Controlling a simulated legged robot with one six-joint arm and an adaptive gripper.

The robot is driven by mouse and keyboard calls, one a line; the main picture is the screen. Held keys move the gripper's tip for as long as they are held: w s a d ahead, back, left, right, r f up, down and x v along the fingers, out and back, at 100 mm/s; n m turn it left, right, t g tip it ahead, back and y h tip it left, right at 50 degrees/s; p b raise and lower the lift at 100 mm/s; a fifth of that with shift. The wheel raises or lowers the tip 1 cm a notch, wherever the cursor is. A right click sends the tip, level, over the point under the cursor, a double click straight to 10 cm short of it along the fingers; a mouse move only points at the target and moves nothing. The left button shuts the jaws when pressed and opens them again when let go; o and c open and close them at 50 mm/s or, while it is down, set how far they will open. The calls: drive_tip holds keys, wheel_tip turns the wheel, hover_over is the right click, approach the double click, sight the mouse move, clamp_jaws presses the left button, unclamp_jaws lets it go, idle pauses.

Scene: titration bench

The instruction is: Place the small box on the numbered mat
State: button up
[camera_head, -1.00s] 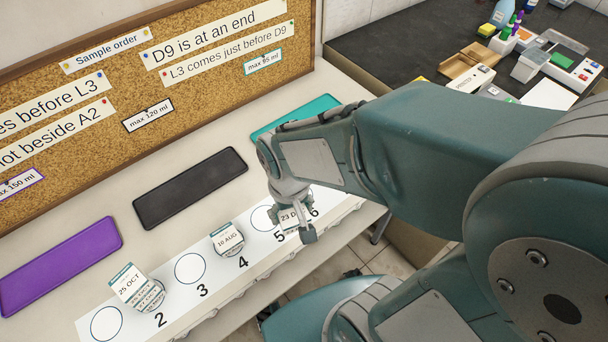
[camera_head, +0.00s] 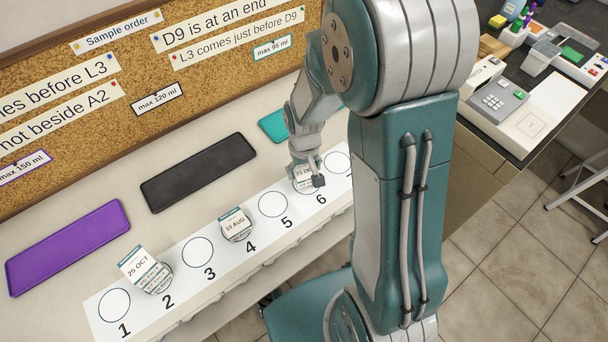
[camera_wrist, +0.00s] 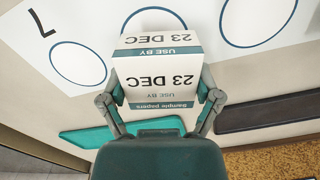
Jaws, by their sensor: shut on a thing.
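The small white box marked 23 DEC (camera_wrist: 160,65) is between the fingers of my gripper (camera_wrist: 160,92), which is shut on it. In the head view the box (camera_head: 302,173) is at circle 6 of the numbered mat (camera_head: 180,289), and my gripper (camera_head: 306,178) partly covers it. The wrist view shows the box in front of circle 6, with only the circle's far part showing. I cannot tell whether the box touches the mat (camera_wrist: 190,42). Circle 7 is bare beside it.
A box marked 25 OCT (camera_head: 140,265) stands at circle 2 and one marked 10 AUG (camera_head: 234,225) at circle 4. Circles 1, 3 and 5 are bare. Purple (camera_head: 67,247), black (camera_head: 198,172) and teal (camera_head: 273,125) trays lie behind the mat, before a corkboard (camera_head: 150,120).

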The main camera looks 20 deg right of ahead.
sight(306, 176)
drive_tip(key=f, duration=0.1)
drive_tip(key=d+f, duration=0.1)
drive_tip(key=f, duration=0.1)
drive_tip(key=shift+a, duration=0.1)
drive_tip(key=shift+f, duration=0.1)
drive_tip(key=o, duration=0.9)
drive_tip(key=shift+a, duration=0.2)
drive_tip(key=shift+d, duration=0.1)
